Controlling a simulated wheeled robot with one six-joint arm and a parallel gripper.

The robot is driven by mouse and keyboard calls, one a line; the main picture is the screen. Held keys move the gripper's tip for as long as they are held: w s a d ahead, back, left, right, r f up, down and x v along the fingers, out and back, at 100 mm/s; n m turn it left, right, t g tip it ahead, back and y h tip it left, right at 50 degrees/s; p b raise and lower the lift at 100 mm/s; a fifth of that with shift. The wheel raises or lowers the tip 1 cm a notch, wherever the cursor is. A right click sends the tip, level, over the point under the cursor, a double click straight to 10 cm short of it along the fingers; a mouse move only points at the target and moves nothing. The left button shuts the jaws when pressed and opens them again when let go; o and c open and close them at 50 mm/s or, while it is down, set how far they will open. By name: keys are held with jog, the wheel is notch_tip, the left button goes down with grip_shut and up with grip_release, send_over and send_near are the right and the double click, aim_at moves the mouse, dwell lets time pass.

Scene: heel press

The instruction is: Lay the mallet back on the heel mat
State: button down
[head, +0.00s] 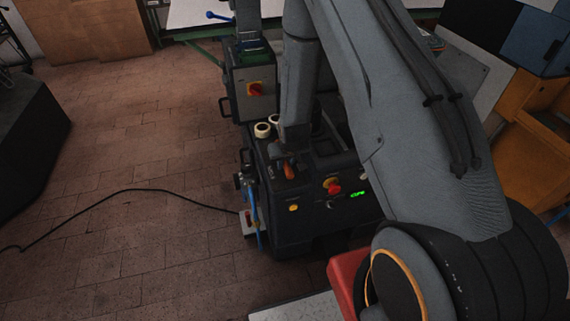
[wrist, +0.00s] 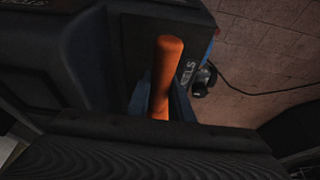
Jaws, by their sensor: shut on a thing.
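My gripper (wrist: 160,98) is shut on the mallet (wrist: 166,62), whose orange handle stands out between the fingers in the wrist view. In the head view the handle's end (head: 289,169) shows as a small orange spot below my arm. The mallet's head is hidden. Behind the handle is a dark flat surface (wrist: 203,32) with letters ending in "ELS" along its right edge, which looks like the heel mat. It lies on the front left of the dark press. I cannot tell whether the mallet touches it.
The press has a red knob (head: 334,187) and a green display (head: 357,194) to the right of the mallet. Rolls of tape (head: 262,130) stand behind. A control box (head: 253,88) with a red switch rises at the back. A black cable (head: 130,191) crosses the open brick floor at left.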

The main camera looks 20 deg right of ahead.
jog(key=shift+f, duration=0.25)
jog(key=shift+f, duration=0.1)
jog(key=shift+f, duration=0.3)
jog(key=shift+f+b, duration=0.25)
jog(key=shift+b, duration=0.1)
jog(key=c, duration=1.6)
grip_release()
jog(key=shift+o, duration=0.2)
